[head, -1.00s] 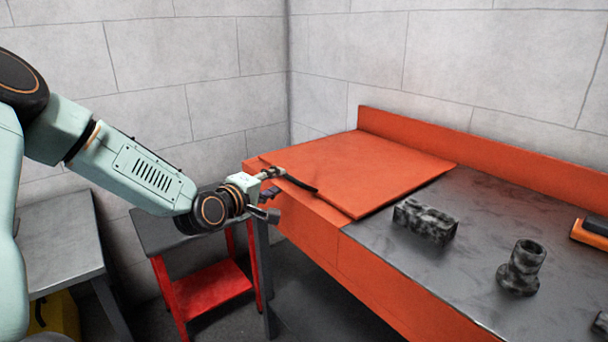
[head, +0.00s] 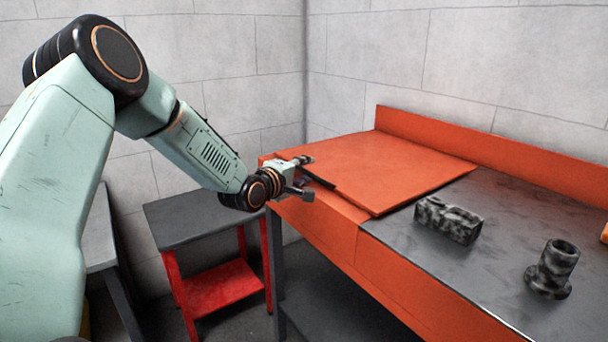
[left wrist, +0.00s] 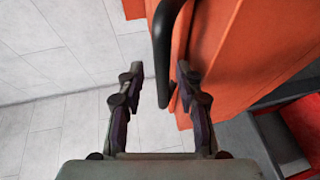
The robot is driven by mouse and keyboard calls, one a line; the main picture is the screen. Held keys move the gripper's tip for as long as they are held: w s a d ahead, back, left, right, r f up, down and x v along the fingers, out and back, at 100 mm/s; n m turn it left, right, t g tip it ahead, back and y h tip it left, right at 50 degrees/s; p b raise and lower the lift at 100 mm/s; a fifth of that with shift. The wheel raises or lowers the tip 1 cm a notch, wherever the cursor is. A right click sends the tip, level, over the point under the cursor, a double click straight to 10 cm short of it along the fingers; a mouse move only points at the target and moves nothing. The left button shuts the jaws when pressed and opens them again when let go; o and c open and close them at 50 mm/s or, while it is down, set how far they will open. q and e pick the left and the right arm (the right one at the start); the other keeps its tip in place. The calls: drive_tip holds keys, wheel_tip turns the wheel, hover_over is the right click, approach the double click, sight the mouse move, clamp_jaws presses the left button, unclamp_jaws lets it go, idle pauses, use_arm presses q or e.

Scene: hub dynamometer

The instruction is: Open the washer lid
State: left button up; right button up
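The washer lid (head: 400,165) is a flat orange panel lying closed on the left end of the orange washer (head: 335,235). A dark bar handle (head: 322,181) sits at its front left edge. My left gripper (head: 306,177) is at that edge, at the handle's near end. In the left wrist view, the left gripper (left wrist: 159,70) is open, with the black handle (left wrist: 162,50) running between its fingers, nearer the right one. I see a gap on the left side; contact on the right is unclear. My right gripper is not in view.
A dark block (head: 448,221) and a dark flanged cylinder (head: 551,270) stand on the grey worktop (head: 500,215) right of the lid. A small table with a red shelf (head: 215,287) stands left of the washer. Grey block walls (head: 230,90) close off the back.

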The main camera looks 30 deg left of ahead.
use_arm(q)
drive_tip(key=shift+w+f, duration=0.1)
drive_tip(key=shift+w, duration=0.1)
drive_tip(key=shift+w+a+f, duration=0.1)
drive_tip(key=shift+a+f, duration=0.05)
drive_tip(key=shift+r, duration=0.2)
drive_tip(key=c, duration=0.4)
drive_tip(key=shift+f, duration=0.1)
clamp_jaws()
